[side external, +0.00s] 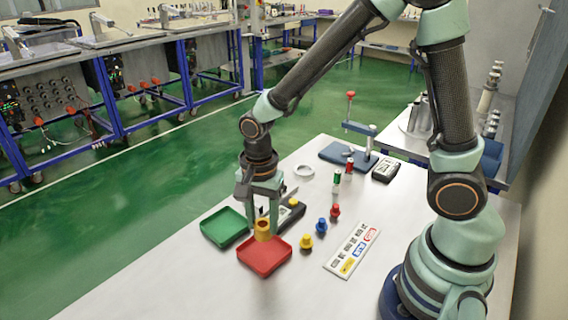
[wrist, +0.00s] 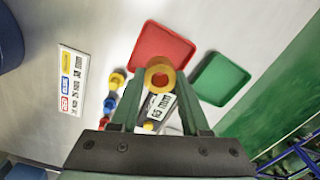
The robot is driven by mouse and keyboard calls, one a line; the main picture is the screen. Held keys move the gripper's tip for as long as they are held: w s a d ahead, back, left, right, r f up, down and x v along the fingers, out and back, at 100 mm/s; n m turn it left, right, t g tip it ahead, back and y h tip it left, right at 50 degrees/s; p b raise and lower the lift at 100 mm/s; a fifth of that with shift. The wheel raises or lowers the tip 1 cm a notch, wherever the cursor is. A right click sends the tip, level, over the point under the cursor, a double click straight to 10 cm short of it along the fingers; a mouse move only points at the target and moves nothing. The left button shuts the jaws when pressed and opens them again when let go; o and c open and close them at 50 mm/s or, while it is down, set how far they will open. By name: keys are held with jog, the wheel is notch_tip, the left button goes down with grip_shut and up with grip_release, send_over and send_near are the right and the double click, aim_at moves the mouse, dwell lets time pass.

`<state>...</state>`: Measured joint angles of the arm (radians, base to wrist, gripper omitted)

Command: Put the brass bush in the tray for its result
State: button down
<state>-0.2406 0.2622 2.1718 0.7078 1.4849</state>
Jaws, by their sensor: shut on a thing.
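The brass bush (side external: 263,229), a short golden ring, is between the fingertips of my gripper (side external: 264,213), which is shut on it. In the wrist view the bush (wrist: 160,73) shows its round bore, held by my gripper (wrist: 160,84). The bush appears at the back edge of the red tray (side external: 264,267), overlapping it in the picture; its height over the tray is hard to tell. The red tray (wrist: 158,40) looks empty. The green tray (side external: 222,237) stands beside it, also empty, and shows in the wrist view (wrist: 222,82).
A dark gauge with a pale display (wrist: 161,106) lies behind the bush. Yellow (side external: 306,242), blue (side external: 321,226) and red (side external: 335,212) knobs stand right of the red tray, near a label card (side external: 353,249). A white ring (side external: 304,172) and a blue-based stand (side external: 348,154) are farther back.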

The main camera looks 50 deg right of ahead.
jog(key=shift+f, duration=2.8)
jog(key=shift+f, duration=0.1)
jog(key=shift+c, duration=1.9)
grip_release()
notch_tip(320, 180, up, 11)
jog(key=s+d+r+n+t, duration=0.2)
jog(key=d+r+n, duration=0.2)
jog(key=r+n, duration=0.2)
jog(key=s+d+r+n+t, duration=0.3)
jog(key=r+n, duration=0.3)
jog(key=n, duration=0.2)
jog(key=shift+d+t, duration=0.3)
jog(key=shift+d, duration=0.3)
